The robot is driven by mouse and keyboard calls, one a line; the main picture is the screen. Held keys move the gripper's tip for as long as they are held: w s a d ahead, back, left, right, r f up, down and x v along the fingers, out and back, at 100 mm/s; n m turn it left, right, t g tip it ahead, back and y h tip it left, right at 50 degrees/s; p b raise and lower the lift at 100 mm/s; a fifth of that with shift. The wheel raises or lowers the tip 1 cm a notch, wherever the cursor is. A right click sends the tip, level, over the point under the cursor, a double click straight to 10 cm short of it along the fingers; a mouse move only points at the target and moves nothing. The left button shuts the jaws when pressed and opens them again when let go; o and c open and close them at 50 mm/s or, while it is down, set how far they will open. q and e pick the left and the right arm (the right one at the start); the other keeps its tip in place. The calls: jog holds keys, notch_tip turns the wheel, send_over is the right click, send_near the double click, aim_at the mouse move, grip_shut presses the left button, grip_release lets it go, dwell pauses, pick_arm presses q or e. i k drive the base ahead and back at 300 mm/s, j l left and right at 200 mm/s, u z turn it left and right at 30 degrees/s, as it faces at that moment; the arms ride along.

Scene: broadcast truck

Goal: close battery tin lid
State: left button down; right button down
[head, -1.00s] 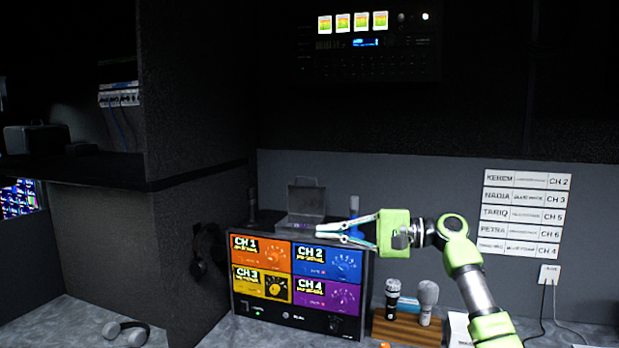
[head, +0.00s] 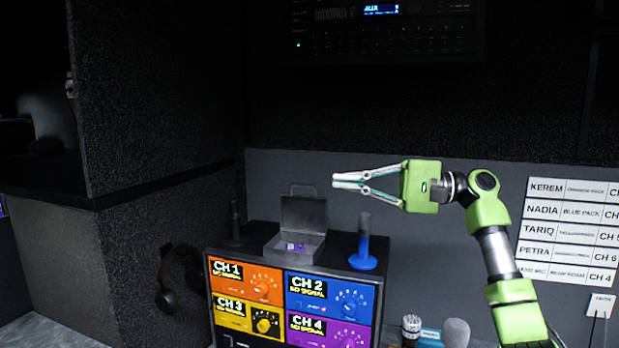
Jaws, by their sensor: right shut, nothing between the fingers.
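The battery tin (head: 290,247) is a grey box on top of the black rack behind the coloured channel panel. Its lid (head: 303,215) stands open, upright at the back, with a handle on its top edge. A small purple item (head: 294,247) shows at the tin. My right gripper (head: 335,181) is shut and empty, pointing left, in the air above and to the right of the lid and apart from it. My left gripper is not in view.
A blue-based microphone or antenna (head: 363,249) stands close to the right of the tin. A dark upright one (head: 235,220) stands to its left. The channel panel (head: 290,300) is in front. Microphones (head: 455,332) stand at lower right. Air above the tin is free.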

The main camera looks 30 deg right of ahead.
aim_at(304, 214)
jog(key=i+l, duration=0.95)
